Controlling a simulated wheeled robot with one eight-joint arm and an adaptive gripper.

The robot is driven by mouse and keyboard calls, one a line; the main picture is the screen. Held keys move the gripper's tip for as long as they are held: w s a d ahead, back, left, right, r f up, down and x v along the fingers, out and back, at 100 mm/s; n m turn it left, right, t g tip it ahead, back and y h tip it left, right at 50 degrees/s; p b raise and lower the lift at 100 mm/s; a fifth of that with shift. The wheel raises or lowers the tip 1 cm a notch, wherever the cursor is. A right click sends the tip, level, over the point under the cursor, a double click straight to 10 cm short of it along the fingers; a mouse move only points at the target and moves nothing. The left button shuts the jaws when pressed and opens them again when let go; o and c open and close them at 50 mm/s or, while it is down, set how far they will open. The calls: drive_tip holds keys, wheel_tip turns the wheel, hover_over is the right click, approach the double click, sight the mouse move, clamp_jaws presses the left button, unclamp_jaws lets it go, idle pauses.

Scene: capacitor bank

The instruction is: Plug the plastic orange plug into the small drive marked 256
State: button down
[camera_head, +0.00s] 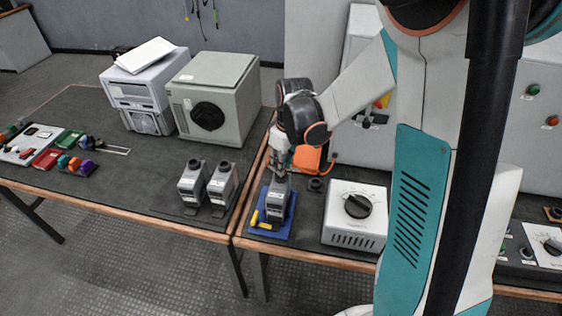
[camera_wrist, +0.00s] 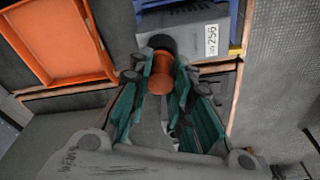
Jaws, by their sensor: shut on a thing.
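The small drive marked 256 (camera_wrist: 190,22) is a grey box with a white label and a black round socket (camera_wrist: 162,42). In the head view the drive (camera_head: 276,201) stands on a blue tray (camera_head: 284,232). My gripper (camera_wrist: 160,84) is shut on the orange plug (camera_wrist: 159,73), right at the socket end of the drive. The plug's far end meets or overlaps the black socket in the picture; I cannot tell how deep it sits. In the head view my gripper (camera_head: 279,168) is just above the drive, and the plug is hidden.
An orange tray (camera_head: 309,158) lies behind the drive. A white box with a black knob (camera_head: 356,206) stands to the right. Two similar grey drives (camera_head: 193,182) stand to the left on the neighbouring table. A yellow piece (camera_head: 255,219) lies on the blue tray.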

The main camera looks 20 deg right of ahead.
drive_tip(key=shift+f+b, duration=0.5)
drive_tip(key=shift+f, duration=0.2)
drive_tip(key=c, duration=1.4)
unclamp_jaws()
drive_tip(key=shift+o, duration=0.2)
wheel_tip(320, 180, up, 12)
drive_tip(key=s+d, duration=0.1)
drive_tip(key=shift+s, duration=0.25)
drive_tip(key=s+a+r+m+t, duration=0.2)
drive_tip(key=s+m, duration=0.1)
drive_tip(key=s, duration=0.5)
drive_tip(key=s+a+r+m+t+h, duration=0.1)
drive_tip(key=s+r+m+t, duration=0.1)
drive_tip(key=s, duration=0.7)
drive_tip(key=shift+s+a+r+m+t, duration=0.35)
drive_tip(key=shift+m+t, duration=0.25)
drive_tip(key=shift+t, duration=0.2)
